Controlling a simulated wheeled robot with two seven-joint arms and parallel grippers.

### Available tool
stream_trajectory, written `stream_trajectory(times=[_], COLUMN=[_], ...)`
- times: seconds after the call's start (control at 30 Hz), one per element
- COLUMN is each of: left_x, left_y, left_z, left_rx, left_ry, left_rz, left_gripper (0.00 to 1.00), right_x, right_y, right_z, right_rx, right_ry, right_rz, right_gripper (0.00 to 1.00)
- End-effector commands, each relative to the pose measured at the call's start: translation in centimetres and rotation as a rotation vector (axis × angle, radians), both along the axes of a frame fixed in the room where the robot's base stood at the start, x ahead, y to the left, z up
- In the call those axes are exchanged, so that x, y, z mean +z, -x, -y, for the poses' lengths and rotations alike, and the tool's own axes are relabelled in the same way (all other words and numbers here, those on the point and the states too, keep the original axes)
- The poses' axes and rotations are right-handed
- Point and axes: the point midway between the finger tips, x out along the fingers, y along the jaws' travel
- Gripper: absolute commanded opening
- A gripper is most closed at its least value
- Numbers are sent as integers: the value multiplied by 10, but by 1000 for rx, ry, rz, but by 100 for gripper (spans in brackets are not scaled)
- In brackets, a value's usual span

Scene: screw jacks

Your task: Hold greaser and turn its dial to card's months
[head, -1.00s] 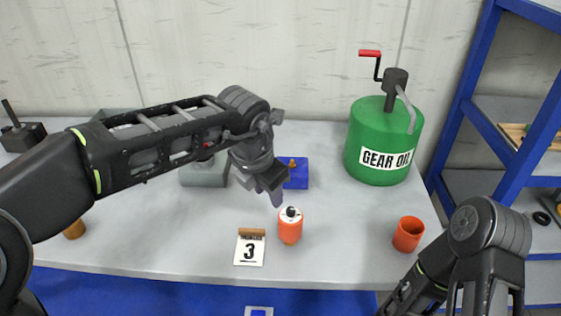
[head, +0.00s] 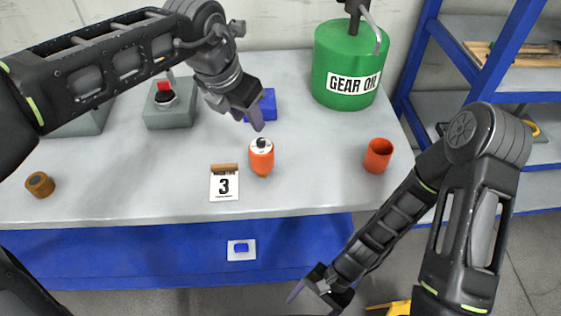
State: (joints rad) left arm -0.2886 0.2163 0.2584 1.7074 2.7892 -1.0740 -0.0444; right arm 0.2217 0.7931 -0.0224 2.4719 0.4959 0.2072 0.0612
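The orange greaser (head: 261,160) stands upright on the grey table, with a white top and a dark dial (head: 262,143). The dial's setting is too small to read. Just left of it is the white card (head: 224,184), which shows a 3. My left gripper (head: 250,118) is above and behind the greaser, pointing down and apart from it. Its fingers are seen from the side, so its opening is unclear. My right gripper (head: 315,290) is low in front of the table, away from the greaser; its fingers are partly seen.
A blue block (head: 264,104) lies behind the greaser. A green gear oil can (head: 345,65) stands at the back right, an orange cup (head: 378,155) at the right. A grey box with a red part (head: 168,112) and a brown cylinder (head: 40,184) are on the left. Blue shelves (head: 440,60) stand right.

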Motion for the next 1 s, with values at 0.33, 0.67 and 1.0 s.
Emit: stream_trajectory(times=[0.33, 0.67, 1.0], left_x=[0, 0, 0], left_y=[0, 0, 0], left_z=[0, 0, 0], left_rx=[0, 0, 0], left_ry=[0, 0, 0], left_rz=[0, 0, 0], left_gripper=[36, 36, 36], right_x=[154, 230, 231], right_y=[-74, -226, -282], right_z=[-57, -35, -42], right_rx=[-695, -1003, -1057], right_ry=[-598, -1013, -1038], right_rz=[-454, -370, -314], right_gripper=[79, 79, 79])
